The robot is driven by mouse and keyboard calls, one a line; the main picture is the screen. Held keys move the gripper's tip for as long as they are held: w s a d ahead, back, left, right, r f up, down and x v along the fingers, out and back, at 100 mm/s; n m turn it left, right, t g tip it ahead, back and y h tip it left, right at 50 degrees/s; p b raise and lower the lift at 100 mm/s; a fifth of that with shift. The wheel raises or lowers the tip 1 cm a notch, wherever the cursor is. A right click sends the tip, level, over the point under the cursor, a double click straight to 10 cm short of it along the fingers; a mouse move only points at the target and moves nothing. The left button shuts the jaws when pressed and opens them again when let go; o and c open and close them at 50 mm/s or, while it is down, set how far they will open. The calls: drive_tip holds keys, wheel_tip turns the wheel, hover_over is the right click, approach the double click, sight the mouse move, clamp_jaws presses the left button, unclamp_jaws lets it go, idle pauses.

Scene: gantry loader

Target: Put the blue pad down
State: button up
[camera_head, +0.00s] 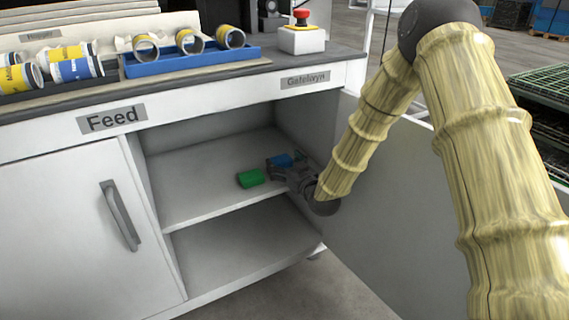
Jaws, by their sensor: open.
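The blue pad (281,160) is small and sits at the tip of my gripper (276,166), inside the open cabinet at the upper shelf. My gripper reaches in from the right and is open. The pad appears close to or between the fingers; I cannot tell if it touches them or rests fully on the shelf. A green pad (250,178) lies on the upper shelf (195,190), just left of my gripper and nearer the front edge.
The cabinet has a closed left door (85,225) and an open right door (375,205) beside my arm. The lower shelf (235,245) is empty. On the countertop stand a blue tray (195,62) with rolls, several yellow-labelled rolls, and a red emergency button (301,18).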

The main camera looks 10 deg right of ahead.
drive_tip(key=shift+r, duration=0.1)
drive_tip(key=shift+s+d+r, duration=0.1)
drive_tip(key=shift+s, duration=0.15)
drive_tip(key=f+p+v, duration=0.1)
drive_tip(key=p+v, duration=0.3)
drive_tip(key=v, duration=0.7)
drive_tip(key=s+f+m+g+h, duration=0.25)
drive_tip(key=s+f+g, duration=0.55)
drive_tip(key=s+f, duration=1.2)
drive_tip(key=s+d+f+g+h, duration=0.1)
drive_tip(key=s+f+g, duration=0.3)
drive_tip(key=s, duration=0.8)
drive_tip(key=s+d+f+m+g+h, duration=0.1)
drive_tip(key=s+f+g, duration=0.3)
drive_tip(key=s, duration=0.9)
wheel_tip(320, 180, down, 3)
drive_tip(key=shift+s+d+f+g+h, duration=0.1)
drive_tip(key=shift+s+d+g+h, duration=0.3)
drive_tip(key=shift+d, duration=0.4)
